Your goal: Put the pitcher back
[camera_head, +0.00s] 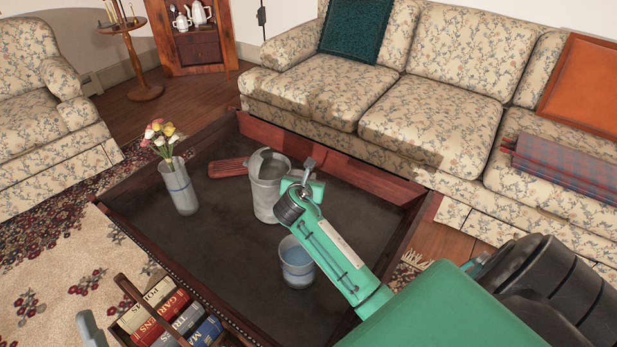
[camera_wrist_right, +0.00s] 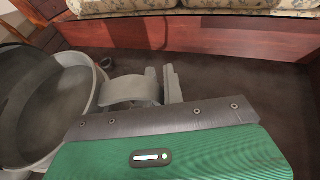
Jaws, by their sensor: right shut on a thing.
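The grey pitcher (camera_head: 267,183) stands upright in the dark table tray (camera_head: 225,225); I cannot tell whether its base touches the surface. In the right wrist view the pitcher's round open rim (camera_wrist_right: 92,95) fills the left side, and its handle (camera_wrist_right: 130,88) is at my fingers. My right gripper (camera_head: 305,180) is shut on that handle, on the pitcher's right side. Its grey finger also shows in the right wrist view (camera_wrist_right: 172,85). A small grey piece at the bottom left edge looks like my left gripper (camera_head: 88,328); its jaws are not clear.
A grey cup (camera_head: 297,262) stands below my right forearm. A vase of tulips (camera_head: 180,188) stands left of the pitcher, and a red object (camera_head: 228,168) lies behind it. Books (camera_head: 172,318) fill a box in front. A flowered sofa (camera_head: 380,95) borders the back.

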